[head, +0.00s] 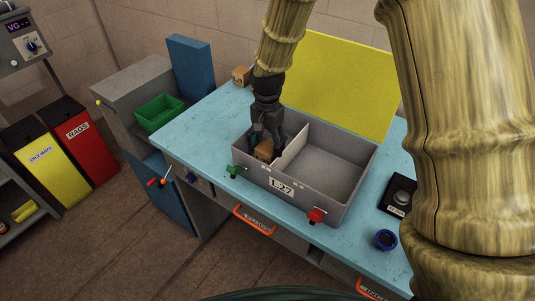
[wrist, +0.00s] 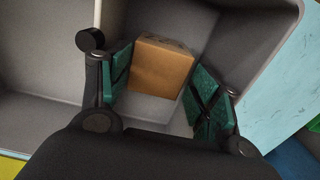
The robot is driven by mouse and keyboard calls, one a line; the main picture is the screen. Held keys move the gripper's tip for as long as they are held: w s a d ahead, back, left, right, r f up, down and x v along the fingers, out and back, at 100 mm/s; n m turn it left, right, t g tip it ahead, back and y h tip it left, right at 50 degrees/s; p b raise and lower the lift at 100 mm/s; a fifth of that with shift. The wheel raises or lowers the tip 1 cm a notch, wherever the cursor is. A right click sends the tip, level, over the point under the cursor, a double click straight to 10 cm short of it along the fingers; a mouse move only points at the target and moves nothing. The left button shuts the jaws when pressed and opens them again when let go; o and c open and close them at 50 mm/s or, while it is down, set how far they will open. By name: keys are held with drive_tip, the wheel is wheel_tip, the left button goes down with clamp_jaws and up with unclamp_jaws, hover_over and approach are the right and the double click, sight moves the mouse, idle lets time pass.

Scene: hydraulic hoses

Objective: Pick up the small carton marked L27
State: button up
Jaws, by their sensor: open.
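A small brown carton (wrist: 161,67) lies in the narrower left compartment of a grey divided box (head: 335,165) on the blue table. In the head view the carton (head: 264,150) is partly hidden by my gripper. The box carries a label L27 on its front; no marking on the carton is readable. My gripper (head: 266,143) reaches down into that compartment. In the wrist view my gripper (wrist: 163,95) is open, its green-padded fingers on either side of the carton, with a gap on the right side. I cannot tell if the left finger touches it.
The box walls and its divider (head: 292,147) stand close around my gripper. Another small brown carton (head: 240,76) stands at the table's back left. A red clamp (head: 316,215) and green clamp (head: 234,172) sit at the box's front. A blue ring (head: 386,240) lies at right.

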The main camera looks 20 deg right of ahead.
sight(268, 147)
drive_tip(key=shift+d+f+p, duration=0.15)
drive_tip(key=shift+f+p, duration=0.75)
drive_tip(key=shift+f, duration=1.65)
drive_tip(key=shift+c, duration=0.4)
drive_tip(key=c, duration=0.7)
